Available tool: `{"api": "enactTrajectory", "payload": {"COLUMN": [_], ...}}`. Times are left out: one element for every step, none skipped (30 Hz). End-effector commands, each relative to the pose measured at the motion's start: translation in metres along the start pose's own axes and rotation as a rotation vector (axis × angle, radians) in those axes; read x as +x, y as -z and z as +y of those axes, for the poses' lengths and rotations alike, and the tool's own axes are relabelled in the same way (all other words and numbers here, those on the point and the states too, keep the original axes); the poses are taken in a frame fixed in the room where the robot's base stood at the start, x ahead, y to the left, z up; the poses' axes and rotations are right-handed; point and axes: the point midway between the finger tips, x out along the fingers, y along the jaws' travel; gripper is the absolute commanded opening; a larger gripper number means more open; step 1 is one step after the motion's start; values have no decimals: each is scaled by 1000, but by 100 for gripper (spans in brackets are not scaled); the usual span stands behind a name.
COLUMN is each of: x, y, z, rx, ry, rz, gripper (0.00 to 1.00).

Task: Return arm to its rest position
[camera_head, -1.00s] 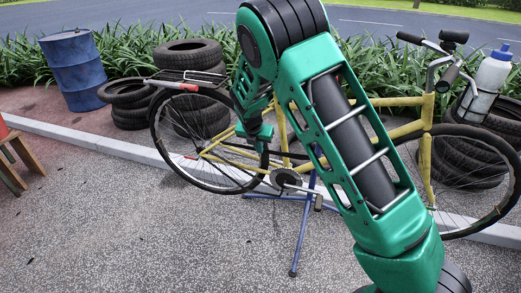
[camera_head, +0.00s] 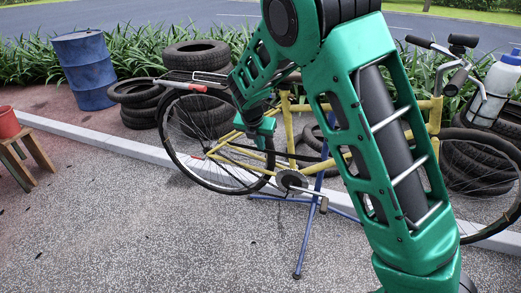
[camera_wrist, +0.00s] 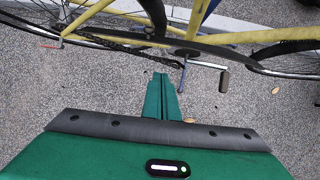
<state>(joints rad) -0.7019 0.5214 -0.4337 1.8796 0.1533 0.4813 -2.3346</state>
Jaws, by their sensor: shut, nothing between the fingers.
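My green arm crosses the head view from the lower right up to a black elbow joint, then down and left. My gripper (camera_wrist: 162,97) shows in the wrist view with its two green fingers together and nothing between them. In the head view the end of the arm (camera_head: 264,128) is in front of the yellow bicycle (camera_head: 291,128), and the fingertips are hard to make out there. In the wrist view the bicycle's chain and crank (camera_wrist: 190,55) lie beyond the fingertips. A gap of ground shows between the fingertips and the crank.
A blue repair stand (camera_head: 304,240) holds up the bicycle. Tyre stacks (camera_head: 197,55) and a blue barrel (camera_head: 84,70) stand behind the kerb. A red bucket (camera_head: 8,122) sits on a wooden stool (camera_head: 35,152) at left. The paved ground at lower left is clear.

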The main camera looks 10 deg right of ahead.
Motion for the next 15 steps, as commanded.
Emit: {"api": "enactTrajectory", "payload": {"x": [-3,-5,-7,-9,-12,-16,-20,-24,-31,-37,-42,-50,-56,-62,-70], "y": [-1,-2,-5,-7,-9,-12,-14,-16,-18,-20,-20,-20,-18,-17,-14], "z": [-1,-4,-10,-17,-25,-39,-51,-64,-84,-100,-116,-137,-152,-167,-187], "rx": [7,18,46,76,116,183,246,315,418,500,585,696,778,860,970], "ry": [0,1,5,8,12,21,27,36,49,60,73,89,103,115,135], "rz": [1,2,6,11,17,29,38,48,63,74,86,99,109,117,128], "gripper": [0,0,0,0,0,0,0,0,0,0,0,0,0,0,0]}}
